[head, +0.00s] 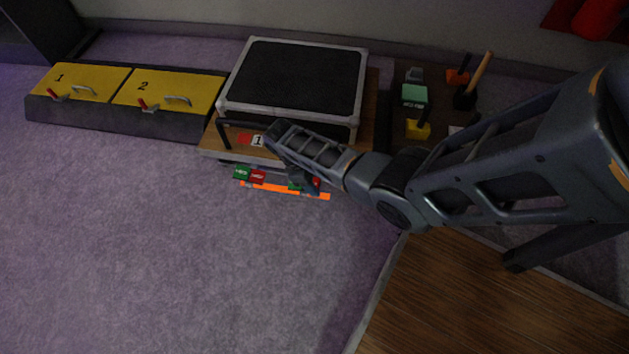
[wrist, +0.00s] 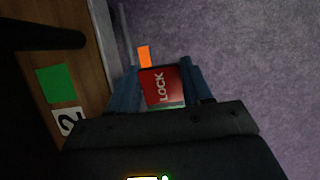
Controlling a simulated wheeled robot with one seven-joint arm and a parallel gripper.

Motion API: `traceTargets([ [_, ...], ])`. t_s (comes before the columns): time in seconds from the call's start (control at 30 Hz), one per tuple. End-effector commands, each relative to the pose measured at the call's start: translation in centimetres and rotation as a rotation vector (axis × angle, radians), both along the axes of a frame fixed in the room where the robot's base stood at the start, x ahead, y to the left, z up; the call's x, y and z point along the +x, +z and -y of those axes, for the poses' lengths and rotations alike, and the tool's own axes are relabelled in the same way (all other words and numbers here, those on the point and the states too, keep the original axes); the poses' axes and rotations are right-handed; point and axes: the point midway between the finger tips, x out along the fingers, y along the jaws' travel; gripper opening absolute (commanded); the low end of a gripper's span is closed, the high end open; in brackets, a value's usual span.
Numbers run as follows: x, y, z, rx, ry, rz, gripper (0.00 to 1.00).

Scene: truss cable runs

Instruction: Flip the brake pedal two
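Brake pedal two is red with the word LOCK (wrist: 162,88), with a green strip at its near end. It sits between the two fingers of my gripper (wrist: 162,98) in the wrist view. I cannot tell whether the fingers press on its sides. A "2" label (wrist: 69,122) and a green patch (wrist: 57,83) are on the wooden deck beside it. In the head view my gripper (head: 306,183) is low at the deck's front edge and partly hides this pedal, leaving bits of green and red (head: 317,182) visible.
The other pedal (head: 249,175), green and red, is to the left, near a "1" label (head: 257,141) and a red patch. An orange strip (head: 285,190) runs below. A black-topped case (head: 293,75) stands on the deck. Yellow lids (head: 170,89) are farther left. The carpet in front is clear.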

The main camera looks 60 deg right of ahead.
Motion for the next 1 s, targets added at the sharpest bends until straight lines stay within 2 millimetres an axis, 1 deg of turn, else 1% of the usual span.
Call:
traceTargets([
  [0.03, 0.0, 0.0, 0.0, 0.0, 0.0, 0.0, 0.44],
  [0.07, 0.0, 0.0, 0.0, 0.0, 0.0, 0.0, 0.41],
  [0.3, 0.0, 0.0, 0.0, 0.001, 0.0, 0.0, 0.18],
  [0.47, -0.2, 0.1, -0.1, 0.012, -0.002, 0.023, 0.18],
  [0.6, -0.5, 0.2, -0.1, 0.047, -0.003, 0.112, 0.18],
  [0.8, -0.8, -0.7, 0.0, 0.106, -0.004, 0.274, 0.18],
  [1.0, -0.8, -1.3, 0.1, 0.137, -0.001, 0.367, 0.18],
])
